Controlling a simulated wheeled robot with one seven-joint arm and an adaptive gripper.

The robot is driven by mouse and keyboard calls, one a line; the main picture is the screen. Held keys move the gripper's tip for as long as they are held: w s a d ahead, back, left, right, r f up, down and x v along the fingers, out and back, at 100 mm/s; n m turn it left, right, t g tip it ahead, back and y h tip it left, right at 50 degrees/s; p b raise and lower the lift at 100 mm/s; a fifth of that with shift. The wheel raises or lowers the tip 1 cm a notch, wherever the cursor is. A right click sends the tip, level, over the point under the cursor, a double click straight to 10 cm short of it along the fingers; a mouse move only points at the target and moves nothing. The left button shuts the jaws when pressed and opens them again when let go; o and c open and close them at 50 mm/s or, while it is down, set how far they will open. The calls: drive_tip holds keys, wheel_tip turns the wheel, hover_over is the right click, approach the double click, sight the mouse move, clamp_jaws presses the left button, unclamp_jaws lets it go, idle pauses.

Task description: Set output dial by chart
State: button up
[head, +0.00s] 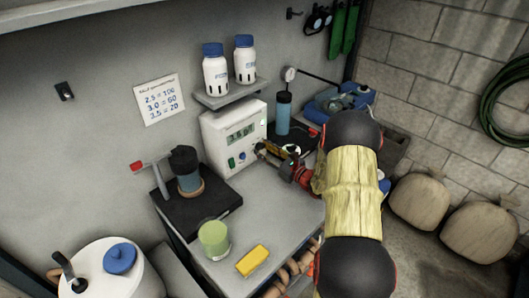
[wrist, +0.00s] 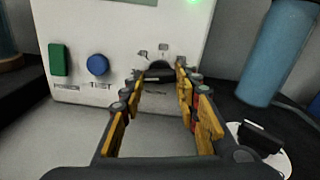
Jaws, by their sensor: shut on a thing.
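The white control box (head: 222,150) stands against the wall with a lit display (head: 241,133) too small to read surely. In the wrist view its black output dial (wrist: 158,72) sits between my fingertips, right of a green switch (wrist: 59,60) and a blue button (wrist: 97,65). My gripper (head: 260,149) is at the box's lower right front, shut on the dial; it also shows in the wrist view (wrist: 155,80). The fingers hide part of the dial and its marks. The paper chart (head: 159,99) on the wall reads 2.5 = 100, 3.0 = 60, 3.5 = 20.
A shelf (head: 231,94) with two white bottles hangs above the box. A blue cylinder (head: 283,113) stands right of it. A dark stand (head: 190,214) with a blue container is at left. A green cup (head: 213,240) and yellow block (head: 252,261) lie on the counter (head: 275,213) in front.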

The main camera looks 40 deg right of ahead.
drive_tip(key=o, duration=1.2)
drive_tip(key=shift+c, duration=0.2)
drive_tip(key=s, duration=0.4)
drive_tip(key=s+d, duration=0.1)
drive_tip(key=s, duration=0.7)
drive_tip(key=shift+d, duration=0.35)
drive_tip(key=shift+w, duration=0.1)
